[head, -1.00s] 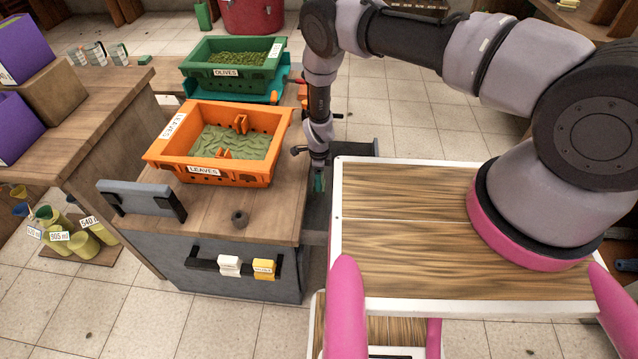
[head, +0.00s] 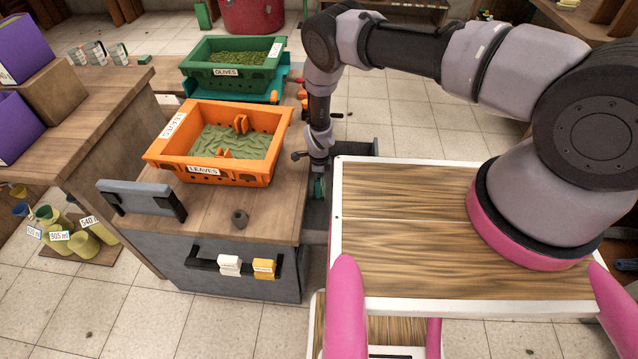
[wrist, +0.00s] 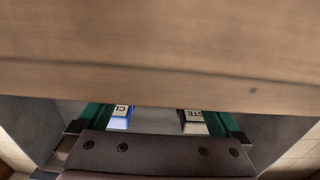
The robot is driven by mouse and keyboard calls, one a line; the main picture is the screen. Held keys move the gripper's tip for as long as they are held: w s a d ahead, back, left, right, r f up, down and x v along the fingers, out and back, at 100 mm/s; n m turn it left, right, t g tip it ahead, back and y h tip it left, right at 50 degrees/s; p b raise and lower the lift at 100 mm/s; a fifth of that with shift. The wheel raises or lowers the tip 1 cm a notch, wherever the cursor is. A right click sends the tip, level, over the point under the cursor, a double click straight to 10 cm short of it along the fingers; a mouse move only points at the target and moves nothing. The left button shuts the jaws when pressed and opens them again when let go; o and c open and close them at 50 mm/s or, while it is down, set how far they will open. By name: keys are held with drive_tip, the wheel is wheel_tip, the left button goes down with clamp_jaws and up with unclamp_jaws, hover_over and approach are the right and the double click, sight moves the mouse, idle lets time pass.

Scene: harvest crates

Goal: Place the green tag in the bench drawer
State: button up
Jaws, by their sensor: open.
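My gripper (head: 319,188) points down beside the right edge of the wooden bench (head: 215,215), over a grey, drawer-like space. In the wrist view its teal fingers (wrist: 160,118) are wide apart and hold nothing. Between them, lower down, a blue-and-white tag (wrist: 119,118) and a dark-and-white tag (wrist: 194,122) show letters, partly cut off by the bench edge. I cannot make out a green tag for sure. The grey bench front (head: 215,283) has a black handle with a white tag (head: 229,265) and a yellow tag (head: 264,268) on it.
An orange leaves crate (head: 225,175) stands on the bench, with a green olives crate (head: 232,70) behind. The bench top (wrist: 160,60) fills the upper wrist view.

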wheel_tip(320, 180, up, 12)
idle(0.4)
drive_tip(key=w+d+r+n+t+y, duration=0.1)
drive_tip(key=w+d+r+n, duration=0.15)
drive_tip(key=r, duration=1.05)
drive_tip(key=w+d+r+n+y, duration=0.1)
drive_tip(key=w+d+r, duration=0.15)
drive_tip(key=r, duration=0.95)
drive_tip(key=w+d+r+n+t+y, duration=0.1)
drive_tip(key=w+r, duration=0.3)
drive_tip(key=r, duration=0.9)
drive_tip(key=s+d+r+n+t, duration=0.1)
drive_tip(key=s+d+r+n, duration=0.15)
drive_tip(key=d+r, duration=0.45)
drive_tip(key=s+d+r+n+t, duration=0.1)
drive_tip(key=s+d+r, duration=0.2)
drive_tip(key=r, duration=0.8)
drive_tip(key=s+d+r+n+t, duration=0.1)
drive_tip(key=s+d+r+n, duration=0.1)
drive_tip(key=s+d+r, duration=0.2)
drive_tip(key=s+d+r+n+t, duration=0.1)
drive_tip(key=s+d+r, duration=0.3)
drive_tip(key=s, duration=0.7)
drive_tip(key=s+d+r+n+t+h, duration=0.1)
drive_tip(key=s+d+r+n, duration=0.2)
drive_tip(key=s, duration=0.5)
drive_tip(key=shift+s+d+r, duration=0.15)
drive_tip(key=shift+d+r, duration=0.6)
drive_tip(key=shift+d, duration=0.45)
